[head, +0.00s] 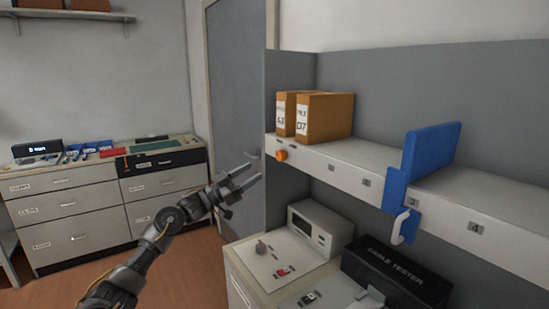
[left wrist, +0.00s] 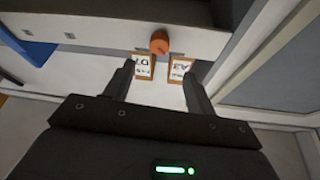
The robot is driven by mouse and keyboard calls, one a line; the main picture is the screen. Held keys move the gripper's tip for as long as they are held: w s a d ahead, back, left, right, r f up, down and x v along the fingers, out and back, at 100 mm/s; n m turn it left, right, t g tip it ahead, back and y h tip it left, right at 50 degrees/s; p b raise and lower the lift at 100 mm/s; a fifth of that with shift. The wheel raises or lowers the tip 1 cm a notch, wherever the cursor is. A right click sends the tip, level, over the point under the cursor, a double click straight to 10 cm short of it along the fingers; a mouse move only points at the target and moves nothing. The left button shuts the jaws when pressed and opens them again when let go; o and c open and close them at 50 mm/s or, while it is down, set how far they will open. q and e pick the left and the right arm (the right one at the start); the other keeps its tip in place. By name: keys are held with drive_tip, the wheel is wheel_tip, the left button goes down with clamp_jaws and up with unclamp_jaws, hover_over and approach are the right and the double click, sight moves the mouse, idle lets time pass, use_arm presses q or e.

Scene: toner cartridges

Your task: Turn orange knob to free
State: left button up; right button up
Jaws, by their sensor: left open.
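The orange knob (head: 281,155) sits on the front edge of the pale shelf (head: 345,160), near its left end. It also shows in the left wrist view (left wrist: 159,43), beyond and roughly between my fingertips. My left gripper (head: 254,170) is open and empty, a little left of the knob and below it in the head view, apart from it. Its two fingers show in the left wrist view (left wrist: 160,70). The knob's exact turn angle is too small to read. My right gripper is not in view.
Two orange-brown boxes (head: 325,116) with labels stand on the shelf behind the knob. A blue panel (head: 430,150) with a white handle is at slot 3. A grey partition edge is beside the knob.

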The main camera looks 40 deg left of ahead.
sight(278, 157)
use_arm(q)
drive_tip(key=p+x, duration=0.3)
drive_tip(key=x, duration=0.6)
drive_tip(key=shift+d+p, duration=0.1)
drive_tip(key=shift+p, duration=0.25)
drive_tip(key=shift+w+d, duration=0.25)
drive_tip(key=shift+w, duration=0.35)
